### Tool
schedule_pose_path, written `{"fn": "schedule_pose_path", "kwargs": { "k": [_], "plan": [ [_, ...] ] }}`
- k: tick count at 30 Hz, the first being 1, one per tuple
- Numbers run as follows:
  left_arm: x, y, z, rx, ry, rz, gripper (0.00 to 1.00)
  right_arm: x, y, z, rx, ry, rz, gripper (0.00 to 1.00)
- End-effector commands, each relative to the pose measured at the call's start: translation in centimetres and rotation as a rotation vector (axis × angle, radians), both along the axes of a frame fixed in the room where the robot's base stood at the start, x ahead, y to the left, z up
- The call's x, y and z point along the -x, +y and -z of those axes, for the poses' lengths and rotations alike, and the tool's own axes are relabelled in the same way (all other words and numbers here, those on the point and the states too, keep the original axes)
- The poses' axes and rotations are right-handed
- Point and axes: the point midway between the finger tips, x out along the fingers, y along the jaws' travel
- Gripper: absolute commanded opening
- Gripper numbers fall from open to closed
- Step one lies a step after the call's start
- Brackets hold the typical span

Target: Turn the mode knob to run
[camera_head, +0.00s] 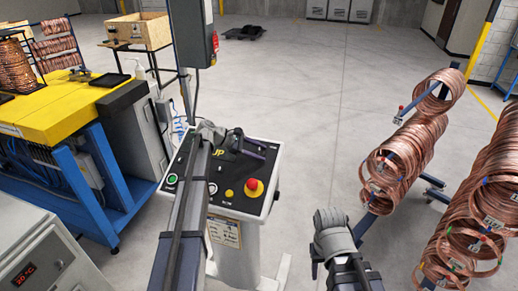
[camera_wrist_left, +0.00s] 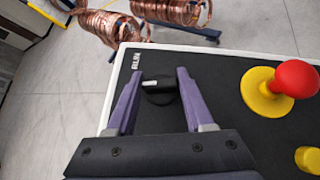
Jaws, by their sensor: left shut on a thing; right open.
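The black mode knob (camera_wrist_left: 159,92) with a white pointer mark sits on the dark control panel (camera_wrist_left: 220,85) in the left wrist view. Its mark points left, and a white RUN label (camera_wrist_left: 135,62) is printed at its upper left. My left gripper (camera_wrist_left: 160,75) is shut on the knob, with one purple finger on each side. In the head view my left gripper (camera_head: 256,146) is over the panel's far side, where the knob is hard to make out. My right gripper (camera_head: 332,228) hangs right of the panel, open and apart from it; its fingers are hard to make out.
A red emergency button (camera_head: 253,187) on a yellow base stands on the panel, with a yellow button (camera_head: 229,193) and a green button (camera_head: 172,179) nearby. Copper coils (camera_head: 402,150) hang on racks at the right. A yellow workbench (camera_head: 60,115) stands left.

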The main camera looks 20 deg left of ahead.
Motion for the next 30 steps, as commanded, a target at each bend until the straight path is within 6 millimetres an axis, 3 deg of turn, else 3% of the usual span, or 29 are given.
{"fn": "schedule_pose_path", "kwargs": {
  "k": [15, 30],
  "plan": [
    [-0.5, 0.1, -0.4, -0.198, -0.006, 0.449, 0.00, 0.0, 0.0, -3.7, 0.000, 0.001, -0.001, 0.50],
    [-0.4, -0.1, -0.2, -0.353, -0.012, 0.794, 0.00, 0.0, 0.0, -5.8, 0.001, 0.002, -0.003, 0.50]
  ]
}}
